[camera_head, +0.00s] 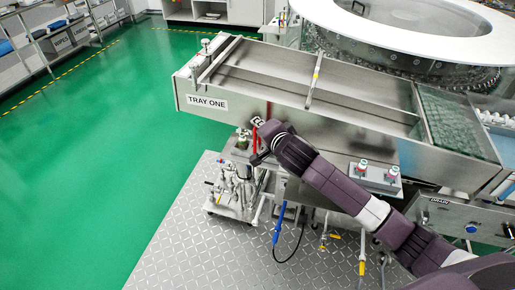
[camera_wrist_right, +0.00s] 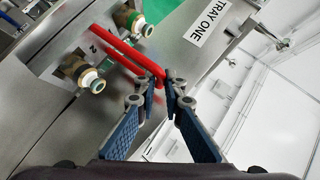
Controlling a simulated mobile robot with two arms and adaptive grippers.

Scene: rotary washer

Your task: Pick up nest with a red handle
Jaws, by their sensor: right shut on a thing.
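The red handle (camera_head: 254,140) stands beside the front wall of the metal tray marked TRAY ONE. My right gripper (camera_head: 258,122) is at its upper end. In the right wrist view, the red handle (camera_wrist_right: 124,52) runs as a slim red bar from the upper left to my right gripper (camera_wrist_right: 168,80), whose blue-padded fingers are shut on its near end. A metal plate marked 2 (camera_wrist_right: 91,52), with brass fittings, lies beside the bar. I cannot tell how the handle joins the nest, whose body is not clear. My left gripper is out of view.
The long metal tray (camera_head: 188,90) lies just behind my right gripper. Pipes and valves (camera_head: 238,190) stand below it, and a blue-handled hose (camera_head: 279,225) hangs to their right. The green floor (camera_head: 100,160) at left is clear.

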